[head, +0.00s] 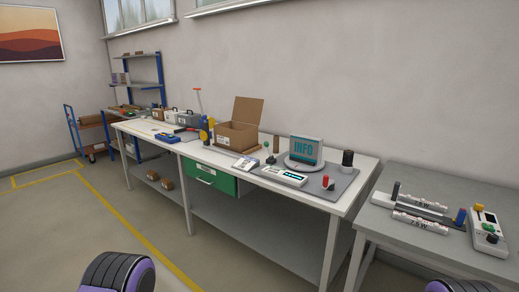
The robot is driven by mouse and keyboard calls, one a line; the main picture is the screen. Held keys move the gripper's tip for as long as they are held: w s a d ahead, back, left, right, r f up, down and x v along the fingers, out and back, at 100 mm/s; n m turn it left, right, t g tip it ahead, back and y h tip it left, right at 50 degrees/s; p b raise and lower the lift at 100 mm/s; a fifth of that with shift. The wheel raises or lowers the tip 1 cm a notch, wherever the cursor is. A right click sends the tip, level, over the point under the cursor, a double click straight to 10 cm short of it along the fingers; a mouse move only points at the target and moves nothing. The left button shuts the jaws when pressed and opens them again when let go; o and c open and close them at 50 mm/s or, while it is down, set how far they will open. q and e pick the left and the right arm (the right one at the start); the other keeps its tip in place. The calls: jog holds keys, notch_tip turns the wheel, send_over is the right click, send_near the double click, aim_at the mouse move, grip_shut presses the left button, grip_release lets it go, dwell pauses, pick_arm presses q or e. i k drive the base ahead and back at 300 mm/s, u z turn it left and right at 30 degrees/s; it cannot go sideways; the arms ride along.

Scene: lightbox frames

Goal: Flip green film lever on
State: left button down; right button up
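A small lever with a green ball knob (266,145) stands on the long workbench, beside a grey mat and left of a teal INFO panel (305,149). It is small at this distance, and I cannot tell which way it is set. Another lever-like part with a red top (326,181) stands at the right of the mat. Neither of my grippers shows; only purple and black parts of my own arms appear at the bottom edge.
An open cardboard box (238,133) stands behind and left of the lever. A white device (284,176) lies in front of the panel. A second table (400,239) at right holds labelled tubes (420,224) and a control box (487,235). The floor before the bench is clear.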

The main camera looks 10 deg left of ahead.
aim_at(266, 144)
jog(key=u, duration=0.5)
jog(key=i, duration=0.65)
jog(key=u, duration=0.65)
jog(key=i, duration=1.75)
jog(key=z, duration=1.2)
jog(key=i, duration=0.5)
jog(key=z, duration=0.4)
